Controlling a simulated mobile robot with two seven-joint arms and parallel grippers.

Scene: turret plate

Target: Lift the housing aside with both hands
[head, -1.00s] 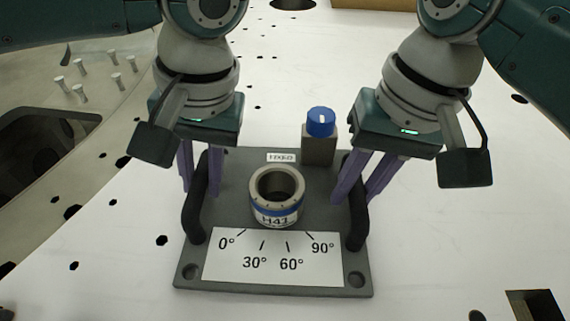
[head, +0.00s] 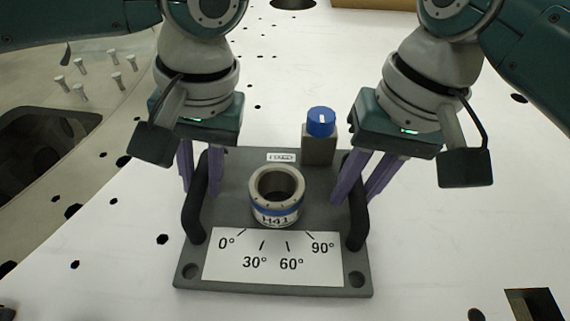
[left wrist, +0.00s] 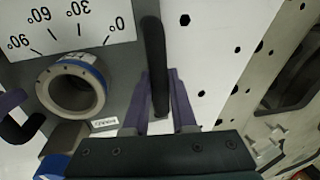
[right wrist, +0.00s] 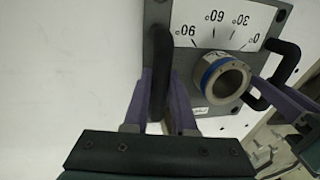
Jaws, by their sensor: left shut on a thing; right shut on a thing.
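A dark grey plate (head: 232,215) carries a black bar handle on each side and a white angle scale at its front. A short metal ring-shaped part (head: 277,197) with a blue band and a label reading H41 stands upright on the plate. I cannot tell whether the plate or this part is the housing. My left gripper (head: 200,190) is shut on the left handle (head: 194,220), and its fingers straddle the bar in the left wrist view (left wrist: 158,75). My right gripper (head: 361,197) is shut on the right handle (head: 357,225), which also shows in the right wrist view (right wrist: 158,75).
A blue knob (head: 321,122) on a grey-brown block stands at the plate's back right edge, close to my right gripper. Several small pegs (head: 80,68) stand on the surface at the far left. The white perforated table (head: 450,240) is clear to the right.

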